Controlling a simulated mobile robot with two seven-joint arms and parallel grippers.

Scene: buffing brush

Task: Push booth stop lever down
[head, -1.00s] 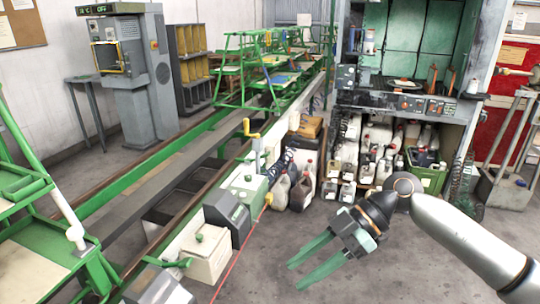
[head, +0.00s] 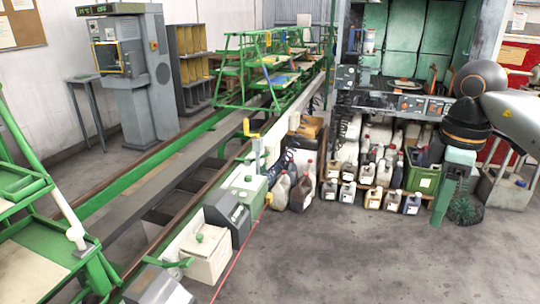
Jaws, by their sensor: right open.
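The booth (head: 402,35) is a green-lined cabinet at the back right with a control panel (head: 408,104) along its front. Upright orange parts (head: 432,79) stand at the right of its work shelf. I cannot tell which part is the stop lever; it may be hidden behind my right arm or too small to make out. My right gripper (head: 447,200) is open and empty, its green fingers pointing down in front of the booth's right side, below the panel. The fingers show nearly edge-on. My left gripper is not in view.
Several jugs and a green crate (head: 422,178) fill the space under the booth. A dark green brush-like thing (head: 464,210) shows beside my right fingers. A rail line with grey and white boxes (head: 208,252) runs along the left. The floor (head: 350,255) at front right is clear.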

